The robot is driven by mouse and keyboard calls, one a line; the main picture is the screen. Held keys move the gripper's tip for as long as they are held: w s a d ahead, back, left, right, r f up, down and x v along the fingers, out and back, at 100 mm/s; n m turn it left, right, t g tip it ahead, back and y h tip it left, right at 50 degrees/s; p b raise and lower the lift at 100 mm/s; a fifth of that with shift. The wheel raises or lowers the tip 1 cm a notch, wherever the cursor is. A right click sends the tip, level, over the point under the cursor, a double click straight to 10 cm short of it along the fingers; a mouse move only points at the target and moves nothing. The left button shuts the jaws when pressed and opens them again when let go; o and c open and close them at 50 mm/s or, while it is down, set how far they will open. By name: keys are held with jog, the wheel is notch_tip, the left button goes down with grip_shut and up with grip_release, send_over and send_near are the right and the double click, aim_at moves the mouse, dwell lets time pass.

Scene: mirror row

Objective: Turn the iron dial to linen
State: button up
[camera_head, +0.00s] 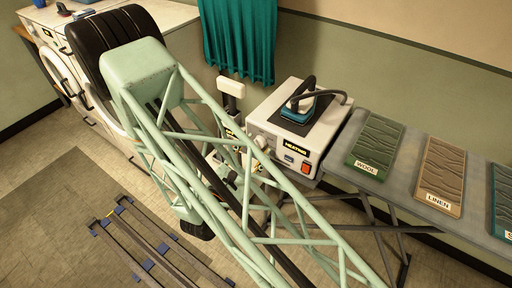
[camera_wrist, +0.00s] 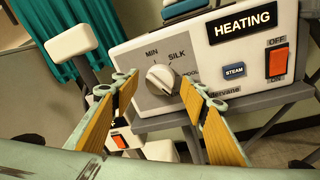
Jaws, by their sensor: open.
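In the wrist view the round pale dial (camera_wrist: 160,79) sits on the grey plate on the front of the white ironing station (camera_wrist: 215,60). MIN and SILK are printed above it; a further word on its right is partly covered by a finger, and I cannot read LINEN. I cannot tell surely where its pointer is set. My gripper (camera_wrist: 158,82) is open, its two yellow-sided fingers on either side of the dial in this view, the dial showing between the tips. I cannot tell whether they touch it. In the head view my arm's lattice hides most of the gripper.
The station has a lit HEATING sign (camera_wrist: 243,22), a blue STEAM button (camera_wrist: 234,70) and a red-orange switch (camera_wrist: 278,63). A teal iron (camera_head: 299,106) stands on top. To the right, an ironing board (camera_head: 398,184) bears pads labelled WOOL (camera_head: 376,143) and LINEN (camera_head: 441,177).

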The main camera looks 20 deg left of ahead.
jog(key=v, duration=1.1)
jog(key=shift+s, duration=0.3)
dwell(0.8)
